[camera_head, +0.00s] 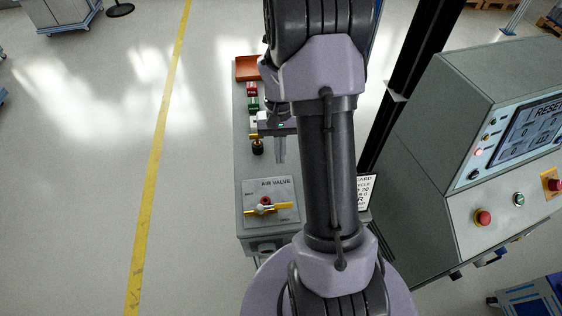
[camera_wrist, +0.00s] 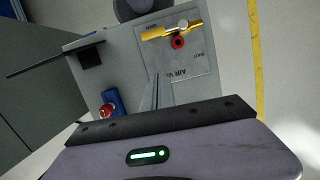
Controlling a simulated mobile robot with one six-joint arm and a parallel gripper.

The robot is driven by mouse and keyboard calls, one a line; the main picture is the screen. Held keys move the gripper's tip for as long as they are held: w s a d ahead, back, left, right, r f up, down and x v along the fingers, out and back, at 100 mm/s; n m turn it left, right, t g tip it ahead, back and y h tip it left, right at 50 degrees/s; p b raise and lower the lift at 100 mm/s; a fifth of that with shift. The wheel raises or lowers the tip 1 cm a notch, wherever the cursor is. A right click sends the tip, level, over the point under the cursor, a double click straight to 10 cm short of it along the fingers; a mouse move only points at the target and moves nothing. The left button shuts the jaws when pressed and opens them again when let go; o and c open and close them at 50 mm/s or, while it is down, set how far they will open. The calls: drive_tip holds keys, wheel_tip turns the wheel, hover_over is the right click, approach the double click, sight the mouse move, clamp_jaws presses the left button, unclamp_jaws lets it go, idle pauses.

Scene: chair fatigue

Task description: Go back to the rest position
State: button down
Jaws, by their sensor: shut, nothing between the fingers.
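My gripper (camera_head: 280,149) is in the head view above the narrow grey bench, left of my arm. Its fingers point down and are shut with nothing between them. In the wrist view the gripper (camera_wrist: 158,82) shows its thin fingers close together in front of the air valve plate. The air valve (camera_head: 267,207) has a yellow handle and a red centre, and sits on a grey plate nearer than the gripper. The valve's yellow handle also shows at the top of the wrist view (camera_wrist: 170,31). Part of the bench is hidden behind my arm.
A control console (camera_head: 480,140) with a screen and red buttons stands to the right. Red and green blocks (camera_head: 252,96) and an orange tray (camera_head: 246,68) are on the bench's far end. A red knob on a blue base (camera_wrist: 110,106) shows in the wrist view.

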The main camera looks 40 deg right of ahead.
drive_tip(key=shift+a+r, duration=0.1)
drive_tip(key=shift+r, duration=0.15)
